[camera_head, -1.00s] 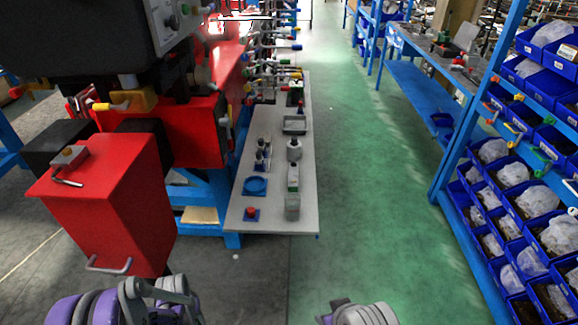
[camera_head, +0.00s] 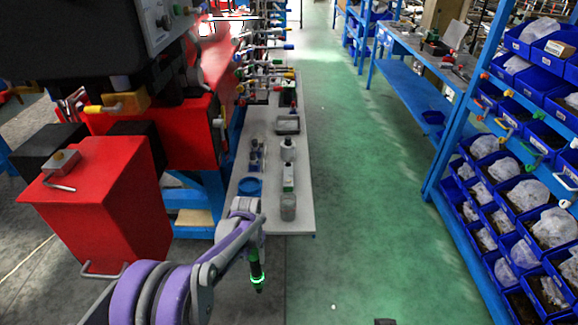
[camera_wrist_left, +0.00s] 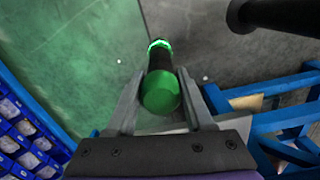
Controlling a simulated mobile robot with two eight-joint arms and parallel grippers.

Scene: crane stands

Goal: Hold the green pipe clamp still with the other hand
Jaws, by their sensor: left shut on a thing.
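My left gripper (camera_wrist_left: 160,105) is shut on a black rod-like thing with a rounded green end and a bright green ring, which I take for the green pipe clamp (camera_wrist_left: 161,90). In the left wrist view its green end is between the two fingers and the ring is farther away. In the head view the clamp (camera_head: 257,268) hangs from my left gripper (camera_head: 252,245), nearly upright, over the floor in front of the grey table. No support shows under it.
The narrow grey table (camera_head: 300,215) carries bottles and a blue dish (camera_head: 249,187). A red cabinet (camera_head: 100,205) stands at the left. A blue rack (camera_head: 440,165) with bins stands at the right. The green aisle floor (camera_head: 365,190) between is clear.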

